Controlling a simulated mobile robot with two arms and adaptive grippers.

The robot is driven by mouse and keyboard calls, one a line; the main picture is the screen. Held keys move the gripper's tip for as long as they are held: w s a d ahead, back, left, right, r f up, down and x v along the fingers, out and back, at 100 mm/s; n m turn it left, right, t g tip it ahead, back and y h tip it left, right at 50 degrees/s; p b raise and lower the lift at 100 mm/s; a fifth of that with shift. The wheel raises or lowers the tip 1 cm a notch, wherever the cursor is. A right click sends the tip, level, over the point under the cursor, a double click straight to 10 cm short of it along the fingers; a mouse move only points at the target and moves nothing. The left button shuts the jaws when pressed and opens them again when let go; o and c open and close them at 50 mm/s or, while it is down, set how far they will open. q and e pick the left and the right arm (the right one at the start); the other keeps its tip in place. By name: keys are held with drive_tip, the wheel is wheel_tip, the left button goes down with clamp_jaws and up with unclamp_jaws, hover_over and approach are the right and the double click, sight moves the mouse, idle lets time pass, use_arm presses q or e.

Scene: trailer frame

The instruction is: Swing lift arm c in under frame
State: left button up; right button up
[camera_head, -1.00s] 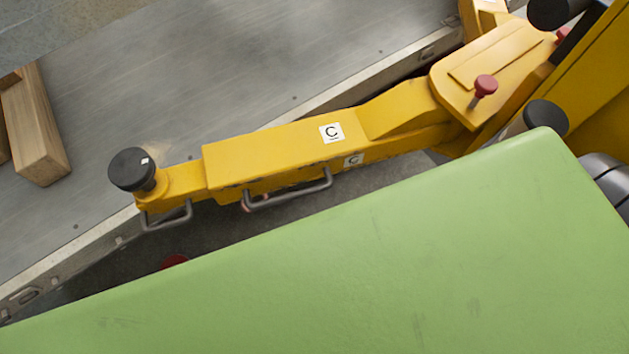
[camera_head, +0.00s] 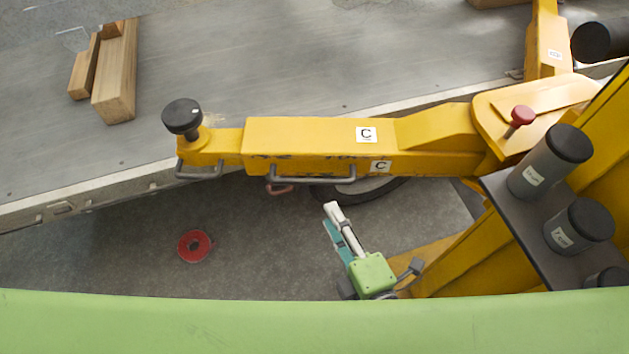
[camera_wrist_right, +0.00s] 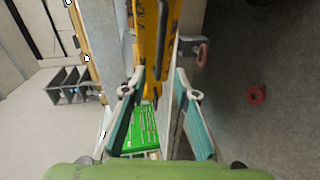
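Lift arm C (camera_head: 310,140) is a long yellow arm with "C" labels, reaching left from the yellow lift post. Its round black pad (camera_head: 182,115) overlaps the trailer frame's side rail (camera_head: 110,188) in the picture. A grey handle (camera_head: 312,180) runs along the arm's near side, with a smaller one (camera_head: 199,172) near the tip. My right gripper (camera_head: 331,213) is below and apart from the long handle. In the right wrist view the gripper (camera_wrist_right: 159,75) is open and empty, its teal-padded fingers apart, with the yellow arm (camera_wrist_right: 149,40) ahead. My left gripper is out of view.
A red knob (camera_head: 522,115) stands on the arm's hinge end. Black-capped cylinders (camera_head: 548,165) stand on a shelf at right. Wooden blocks (camera_head: 115,80) lie on the grey deck. A red round object (camera_head: 195,245) lies on the open floor. A dark wheel (camera_head: 365,188) shows behind the arm.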

sight(313, 179)
drive_tip(key=p+x, duration=0.2)
drive_tip(key=x, duration=0.9)
drive_tip(key=shift+w, duration=0.2)
drive_tip(key=shift+w+a+f, duration=0.1)
drive_tip(key=shift+w+a, duration=0.1)
drive_tip(key=shift+w, duration=0.15)
clamp_jaws()
